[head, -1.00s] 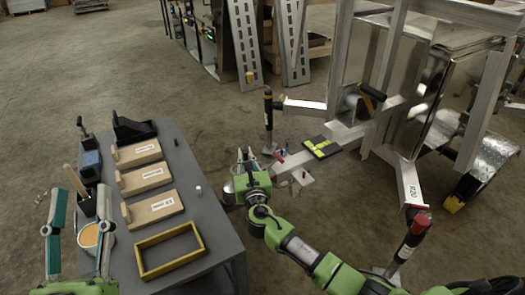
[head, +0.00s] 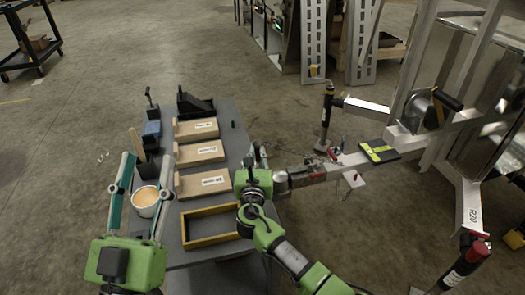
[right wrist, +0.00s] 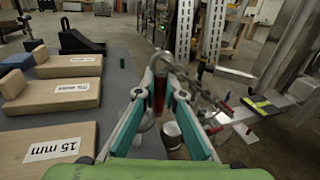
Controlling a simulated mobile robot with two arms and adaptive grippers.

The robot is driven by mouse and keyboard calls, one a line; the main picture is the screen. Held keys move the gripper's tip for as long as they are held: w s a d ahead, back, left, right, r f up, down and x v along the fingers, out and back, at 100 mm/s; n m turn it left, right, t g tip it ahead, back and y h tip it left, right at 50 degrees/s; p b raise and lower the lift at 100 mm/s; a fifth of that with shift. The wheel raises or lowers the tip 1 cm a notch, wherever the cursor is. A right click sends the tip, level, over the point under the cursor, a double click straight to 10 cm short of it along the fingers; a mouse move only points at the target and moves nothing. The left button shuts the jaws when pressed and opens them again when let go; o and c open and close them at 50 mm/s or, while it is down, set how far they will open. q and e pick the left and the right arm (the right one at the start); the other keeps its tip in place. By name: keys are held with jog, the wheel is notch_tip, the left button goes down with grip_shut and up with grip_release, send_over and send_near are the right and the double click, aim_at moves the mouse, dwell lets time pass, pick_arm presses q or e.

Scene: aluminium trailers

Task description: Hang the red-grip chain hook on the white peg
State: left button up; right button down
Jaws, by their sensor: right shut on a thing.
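My right gripper (head: 258,150) is above the gap between the grey table and the trailer's coupler. In the right wrist view my right gripper (right wrist: 160,68) is shut on a hook with a red grip (right wrist: 159,92), held upright between the fingers. A dark chain (right wrist: 203,92) shows just beyond it, towards the trailer side; where it joins the hook is unclear. My left gripper (head: 146,160) is open and empty over the table's left edge, by a cup. I cannot make out the white peg for certain in either current view.
The grey table (head: 233,155) holds several labelled wooden blocks (head: 205,182), a yellow-edged frame (head: 208,240) and a cup (head: 146,198). The trailer tongue (head: 307,174) carries a jack (head: 327,115) and a black-yellow pad (head: 380,151). Open floor lies beyond the table.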

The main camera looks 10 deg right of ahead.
aim_at(258, 164)
jog(key=shift+f, duration=0.15)
jog(key=shift+f+b, duration=2.1)
jog(key=shift+f, duration=0.4)
jog(key=shift+s, duration=0.1)
jog(key=shift+f, duration=0.15)
